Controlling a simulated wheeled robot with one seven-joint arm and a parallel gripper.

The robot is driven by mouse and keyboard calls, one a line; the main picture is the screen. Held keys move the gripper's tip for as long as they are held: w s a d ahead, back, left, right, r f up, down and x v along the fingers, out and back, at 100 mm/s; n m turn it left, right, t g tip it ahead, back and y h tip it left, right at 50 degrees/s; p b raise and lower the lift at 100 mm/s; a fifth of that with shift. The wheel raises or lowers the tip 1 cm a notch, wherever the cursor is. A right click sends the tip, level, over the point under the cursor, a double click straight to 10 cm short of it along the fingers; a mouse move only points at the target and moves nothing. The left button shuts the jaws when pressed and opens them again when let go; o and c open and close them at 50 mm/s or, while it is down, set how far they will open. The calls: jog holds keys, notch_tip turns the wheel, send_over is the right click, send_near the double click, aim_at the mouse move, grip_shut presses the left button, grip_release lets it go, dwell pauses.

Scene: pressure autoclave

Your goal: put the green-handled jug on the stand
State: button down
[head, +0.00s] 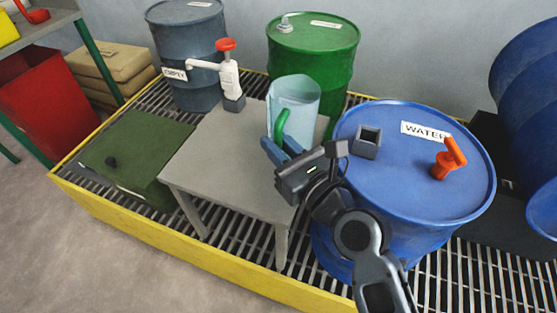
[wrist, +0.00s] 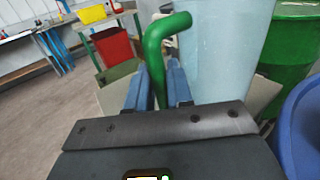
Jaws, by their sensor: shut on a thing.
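The green-handled jug (head: 296,100) is a pale, translucent blue cylinder. In the head view it shows over the right part of the grey stand (head: 213,150), a small table with legs on the grating. I cannot tell whether its base touches the top, since my arm hides it. My gripper (head: 276,146) is shut on the jug's green handle (head: 282,122). In the wrist view the handle (wrist: 160,55) runs down between the two blue fingers (wrist: 156,88), and the upright jug wall (wrist: 228,50) stands just to the right.
A white pump with a red knob (head: 228,70) stands at the stand's back edge. A blue WATER drum (head: 400,190) is close on the right, with an orange tap (head: 450,158) on top. A green drum (head: 318,42) and a grey-blue EMPTY drum (head: 185,40) stand behind. The stand's middle is clear.

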jog(key=shift+f+b, duration=0.55)
jog(key=shift+f, duration=1.2)
jog(key=c, duration=1)
grip_release()
jog(key=v, duration=1.2)
jog(key=shift+b, duration=0.4)
